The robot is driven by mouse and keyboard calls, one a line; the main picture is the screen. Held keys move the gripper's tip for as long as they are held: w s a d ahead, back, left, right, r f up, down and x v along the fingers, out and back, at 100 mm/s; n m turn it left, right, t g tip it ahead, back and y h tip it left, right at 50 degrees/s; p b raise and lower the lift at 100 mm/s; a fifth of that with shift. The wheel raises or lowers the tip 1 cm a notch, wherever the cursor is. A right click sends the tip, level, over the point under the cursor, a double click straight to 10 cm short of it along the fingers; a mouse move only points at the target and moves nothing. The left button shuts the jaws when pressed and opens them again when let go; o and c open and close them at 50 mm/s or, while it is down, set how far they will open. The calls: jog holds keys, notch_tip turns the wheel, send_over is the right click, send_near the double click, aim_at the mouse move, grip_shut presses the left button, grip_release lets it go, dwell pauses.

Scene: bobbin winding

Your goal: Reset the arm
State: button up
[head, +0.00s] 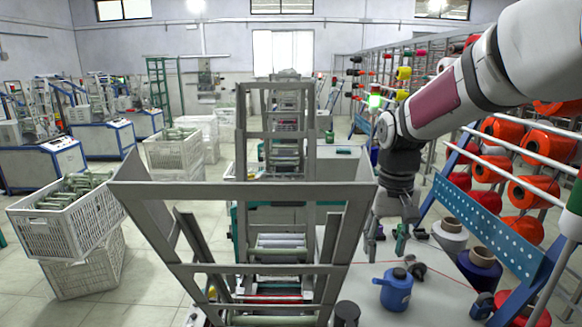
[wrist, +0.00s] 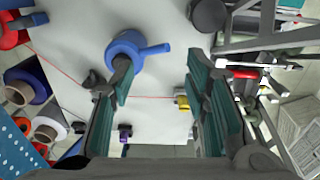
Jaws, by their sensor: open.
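My gripper (head: 390,238) hangs from my arm on the right side of the head view, above the white tabletop (head: 430,296). In the wrist view my gripper (wrist: 160,92) shows its two green-padded fingers wide apart, with nothing between them. A blue jug-like container (head: 396,289) stands on the table in front of my gripper; it also shows in the wrist view (wrist: 126,50), beyond the left finger. A thin red thread runs across the table in the wrist view. A small yellow part (wrist: 182,101) lies near the right finger.
A grey metal frame (head: 165,225) stands left of the table. A rack with red spools (head: 530,190) and a blue perforated bar (head: 485,228) is close on the right. Stacked white crates (head: 75,232) stand at the left. A dark cylinder (head: 346,313) is by the table's front.

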jog(key=s+r+t, duration=0.2)
jog(key=s+r, duration=0.1)
jog(key=s, duration=0.9)
jog(key=s+r+t, duration=0.3)
jog(key=s+r, duration=0.1)
jog(key=s, duration=0.8)
jog(key=shift+r, duration=0.3)
jog(key=shift+c, duration=0.2)
